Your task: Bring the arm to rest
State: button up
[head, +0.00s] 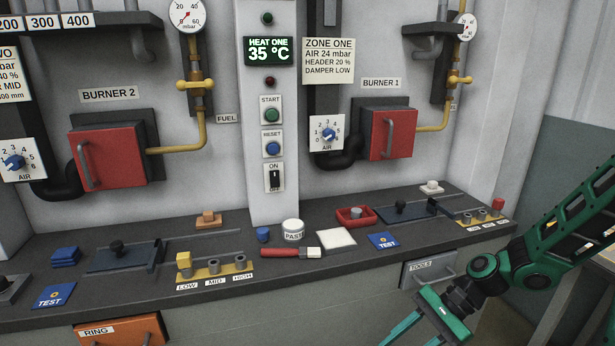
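My green and black arm (572,228) comes in from the right edge and bends down at a round joint. My gripper (408,338) hangs low at the bottom edge, in front of the bench and below its top. Its two teal fingers stand apart, with nothing seen between them. The fingertips are cut off by the bottom of the picture.
The dark bench top (345,257) holds a red-handled brush (290,252), a paste jar (293,229), a white pad (337,239) and a red tray (356,221). A TOOLS drawer (428,268) is close to my gripper. An orange RING drawer (122,332) is at lower left.

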jog(key=s+d+r+n+h, duration=0.2)
jog(key=s+d+r+h, duration=0.15)
jog(key=d, duration=0.35)
jog(key=s+d+r+n+h, duration=0.2)
jog(key=d+h, duration=0.2)
jog(key=d, duration=0.3)
jog(key=s+d+r+n+t+h, duration=0.1)
jog(key=s+d+r+n+t, duration=0.1)
jog(key=s+d+r, duration=0.5)
jog(key=s+r, duration=0.4)
jog(key=shift+t+h, duration=0.3)
jog(key=shift+h, duration=0.05)
jog(key=shift+s, duration=0.1)
jog(key=shift+w+f, duration=0.3)
jog(key=shift+w, duration=0.35)
